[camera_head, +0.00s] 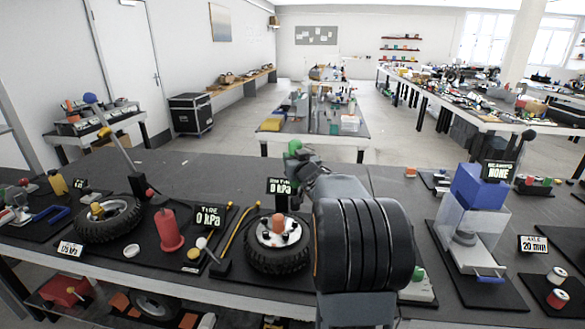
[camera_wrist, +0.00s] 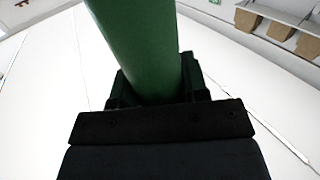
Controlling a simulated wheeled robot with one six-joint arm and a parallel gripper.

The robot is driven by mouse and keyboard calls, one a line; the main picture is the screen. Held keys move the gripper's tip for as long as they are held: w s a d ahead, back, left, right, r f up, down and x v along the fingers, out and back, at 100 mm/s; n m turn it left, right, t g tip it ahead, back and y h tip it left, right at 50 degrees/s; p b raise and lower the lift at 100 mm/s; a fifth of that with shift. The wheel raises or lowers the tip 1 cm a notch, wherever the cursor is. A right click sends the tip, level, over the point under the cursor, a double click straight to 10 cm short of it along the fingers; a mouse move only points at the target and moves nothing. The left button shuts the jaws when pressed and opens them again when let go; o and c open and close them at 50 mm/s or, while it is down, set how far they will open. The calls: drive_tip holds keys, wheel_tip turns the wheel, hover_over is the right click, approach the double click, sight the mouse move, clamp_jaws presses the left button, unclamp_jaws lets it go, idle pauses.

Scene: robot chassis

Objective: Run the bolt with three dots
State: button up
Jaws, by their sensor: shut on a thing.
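My gripper (camera_head: 305,168) is raised above the bench at the centre of the head view. It is shut on a green cylindrical thing (camera_wrist: 138,45), which fills the top middle of the wrist view between the jaws. In the head view its green end (camera_head: 294,147) shows just past the gripper. A wheel (camera_head: 276,262) with a light hub and an orange centre piece (camera_head: 278,223) lies on the bench, left of my arm. Bolts on its hub are too small to tell apart, and no three-dot mark is readable. My arm hides the bench behind it.
A second tyre (camera_head: 107,220) and a red cone-shaped thing (camera_head: 168,230) stand to the left. A clear box with a blue top (camera_head: 480,187) stands to the right. The back strip of the bench is mostly clear.

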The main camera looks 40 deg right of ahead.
idle(0.6)
drive_tip(key=shift+s+f, duration=0.15)
drive_tip(key=shift+f, duration=0.2)
drive_tip(key=shift+f+b, duration=2.35)
drive_tip(key=shift+f, duration=0.7)
wheel_tip(320, 180, up, 6)
drive_tip(key=p, duration=0.4)
drive_tip(key=shift+r, duration=0.1)
